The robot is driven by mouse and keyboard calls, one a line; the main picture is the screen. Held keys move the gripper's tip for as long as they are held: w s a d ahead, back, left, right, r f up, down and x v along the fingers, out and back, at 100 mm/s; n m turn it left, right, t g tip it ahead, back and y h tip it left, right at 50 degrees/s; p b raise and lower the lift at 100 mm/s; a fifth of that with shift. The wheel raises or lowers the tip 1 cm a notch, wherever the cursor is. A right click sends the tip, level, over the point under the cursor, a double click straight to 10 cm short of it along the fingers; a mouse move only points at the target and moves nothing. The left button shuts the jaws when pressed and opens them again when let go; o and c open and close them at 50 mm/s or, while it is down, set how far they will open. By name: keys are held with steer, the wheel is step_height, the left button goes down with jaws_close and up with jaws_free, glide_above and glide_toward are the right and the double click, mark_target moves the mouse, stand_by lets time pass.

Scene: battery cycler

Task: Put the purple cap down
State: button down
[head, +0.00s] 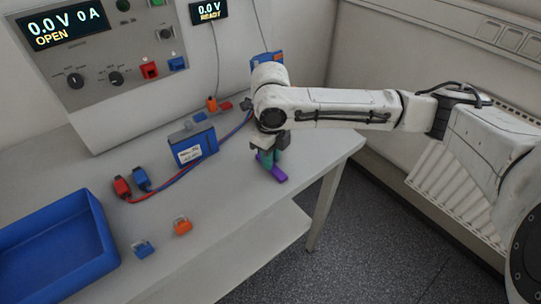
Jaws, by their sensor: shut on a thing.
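The purple cap (278,174) is at the right part of the bench top, at the low end of my arm. My gripper (267,158) points down there and is shut on the cap. A teal part shows between the purple areas, and I cannot tell whether it belongs to the gripper. The cap is low over the bench near its right edge; I cannot tell whether it touches the surface. The arm's end hides part of the gripper.
A blue battery pack (194,146) stands left of my gripper, with red and blue leads to plugs (131,183). An orange cap (182,226) and a small blue cap (143,249) lie in front. A blue tray (58,245) is at left. The bench (232,215) is clear front right.

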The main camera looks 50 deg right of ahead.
steer(key=c, duration=1.1)
jaws_free()
steer(key=shift+o, duration=0.2)
step_height(320, 180, up, 12)
steer(key=shift+r, duration=0.15)
